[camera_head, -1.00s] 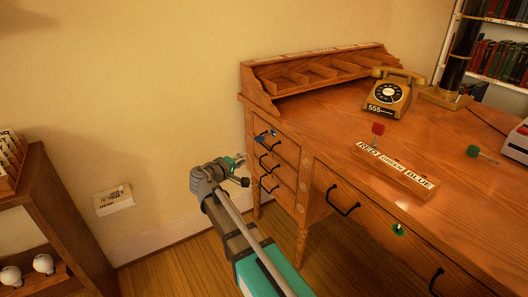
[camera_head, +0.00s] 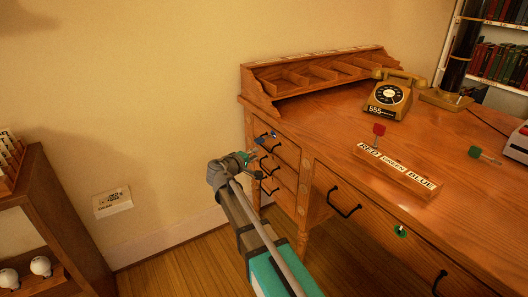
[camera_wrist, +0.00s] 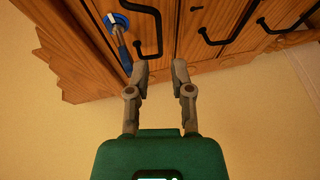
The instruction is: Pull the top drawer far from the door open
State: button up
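The wooden desk's left column has a stack of small drawers with black handles. The top drawer (camera_head: 281,144) has a blue key (camera_head: 273,134) at its front. In the wrist view, the top drawer's black handle (camera_wrist: 158,40) shows beside the blue key (camera_wrist: 118,28). My gripper (camera_head: 257,163) is in front of this stack. In the wrist view my gripper (camera_wrist: 160,68) is open, with a clear gap between its fingertips. The fingertips appear just short of the top handle, and nothing is between them. The arm's end partly hides the handles in the head view.
The wide drawer (camera_head: 400,232) to the right has black handles and a green key (camera_head: 400,231). A telephone (camera_head: 388,97) and a red-green-blue labelled block (camera_head: 397,172) stand on the desk. A wooden shelf (camera_head: 60,215) stands at left. Floor is clear between.

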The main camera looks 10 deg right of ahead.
jog(key=b+x, duration=0.1)
jog(key=x, duration=0.5)
jog(key=shift+w+d, duration=0.25)
jog(key=shift+f, duration=0.1)
grip_shut()
